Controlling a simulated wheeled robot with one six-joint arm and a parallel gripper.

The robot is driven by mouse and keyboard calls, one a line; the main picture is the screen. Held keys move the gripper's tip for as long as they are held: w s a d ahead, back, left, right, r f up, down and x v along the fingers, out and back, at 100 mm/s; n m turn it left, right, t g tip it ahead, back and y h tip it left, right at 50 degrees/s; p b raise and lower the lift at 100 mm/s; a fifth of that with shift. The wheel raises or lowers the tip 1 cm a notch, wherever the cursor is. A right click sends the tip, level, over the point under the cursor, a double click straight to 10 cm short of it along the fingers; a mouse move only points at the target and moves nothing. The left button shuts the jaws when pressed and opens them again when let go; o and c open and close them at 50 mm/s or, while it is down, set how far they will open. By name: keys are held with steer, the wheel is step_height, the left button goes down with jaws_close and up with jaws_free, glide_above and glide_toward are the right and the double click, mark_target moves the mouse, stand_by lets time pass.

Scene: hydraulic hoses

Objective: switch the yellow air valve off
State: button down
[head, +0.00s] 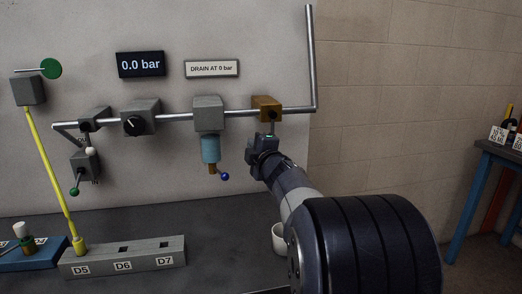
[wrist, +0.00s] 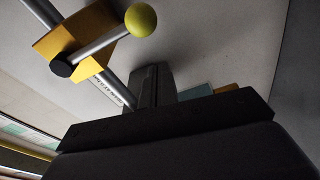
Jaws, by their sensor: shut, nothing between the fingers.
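The yellow air valve (head: 266,104) sits on the grey pipe at the right end of the wall line, and its block also shows in the wrist view (wrist: 84,38). Its lever (wrist: 98,47) is a grey rod from a dark pivot to a yellow ball (wrist: 141,20). In the wrist view the lever lies across the pipe. In the head view a short grey rod shows below the block, and the ball is not seen. My gripper (head: 263,143) is just below the valve, shut and empty. In the wrist view the gripper (wrist: 154,84) is apart from the ball.
The display (head: 141,64) reads 0.0 bar, beside a sign (head: 212,69) reading DRAIN AT 0 bar. A blue bowl with a blue-knobbed drain (head: 224,176) hangs left of my gripper. A white cup (head: 279,238) stands behind my arm. A grey block (head: 125,258) with sockets is at lower left.

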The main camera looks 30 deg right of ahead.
steer(key=s+a, duration=0.1)
steer(key=s, duration=0.9)
steer(key=shift+a+f+p, duration=0.2)
steer(key=shift+a+p, duration=0.1)
steer(key=shift+p, duration=0.05)
steer(key=shift+w, duration=0.1)
steer(key=w+r+m+p, duration=0.2)
steer(key=w+m+p, duration=0.1)
steer(key=m, duration=0.2)
steer(key=w+a+r+m+h+p, duration=0.1)
steer(key=w+r+m+p, duration=0.2)
steer(key=m, duration=0.2)
steer(key=w+r+m+t+h+p, duration=0.1)
steer(key=w+r+m+p, duration=0.1)
steer(key=w+m+p, duration=0.1)
steer(key=shift+w+a+r+m+p, duration=0.15)
steer(key=shift+w+m+p, duration=0.1)
steer(key=shift+m, duration=0.4)
steer(key=shift+w+a+r+m+p, duration=0.1)
steer(key=shift+w+a+m, duration=0.1)
steer(key=shift+m, duration=0.45)
